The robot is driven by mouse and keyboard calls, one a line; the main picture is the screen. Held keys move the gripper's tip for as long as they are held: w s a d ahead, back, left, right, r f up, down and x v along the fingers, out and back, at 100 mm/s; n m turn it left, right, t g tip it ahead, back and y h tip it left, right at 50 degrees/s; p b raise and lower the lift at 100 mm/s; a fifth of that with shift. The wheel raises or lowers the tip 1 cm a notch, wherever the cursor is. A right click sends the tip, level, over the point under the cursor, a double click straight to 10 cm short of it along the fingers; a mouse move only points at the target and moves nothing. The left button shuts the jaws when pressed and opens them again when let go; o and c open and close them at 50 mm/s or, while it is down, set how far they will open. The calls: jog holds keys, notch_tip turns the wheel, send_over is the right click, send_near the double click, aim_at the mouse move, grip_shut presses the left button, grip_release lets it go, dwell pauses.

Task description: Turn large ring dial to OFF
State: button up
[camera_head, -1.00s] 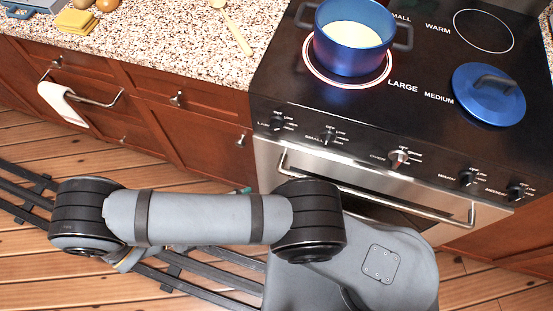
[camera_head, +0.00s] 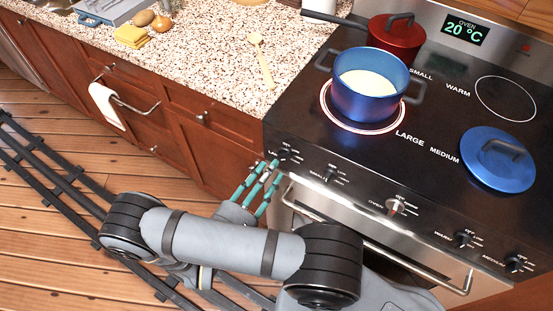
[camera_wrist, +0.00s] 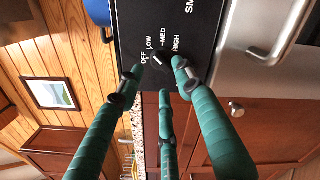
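The large ring dial (camera_head: 285,153) is the leftmost knob on the stove's front panel, with its label partly hidden in the head view. In the wrist view this dark dial (camera_wrist: 157,60) has OFF, LOW, MED and HIGH around it. Its white mark is small, and I cannot tell which label it points to. My gripper (camera_head: 265,169) has three green fingers, spread open just in front of the dial and slightly left of it. In the wrist view my gripper (camera_wrist: 158,75) has fingertips on either side of the dial and one below. I see no clear contact.
The large ring (camera_head: 330,118) glows under a blue pot (camera_head: 362,100) with pale contents. A red pan (camera_head: 396,40) stands behind it. A blue lid (camera_head: 497,160) lies on the cooktop. The oven handle (camera_head: 385,248) sticks out below the panel. Counter and drawers are at left.

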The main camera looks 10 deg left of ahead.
aim_at(279, 159)
jog(key=shift+p+x, duration=0.3)
jog(key=shift+x, duration=1.85)
jog(key=shift+s, duration=0.1)
jog(key=shift+c, duration=0.2)
jog(key=c, duration=0.8)
grip_shut()
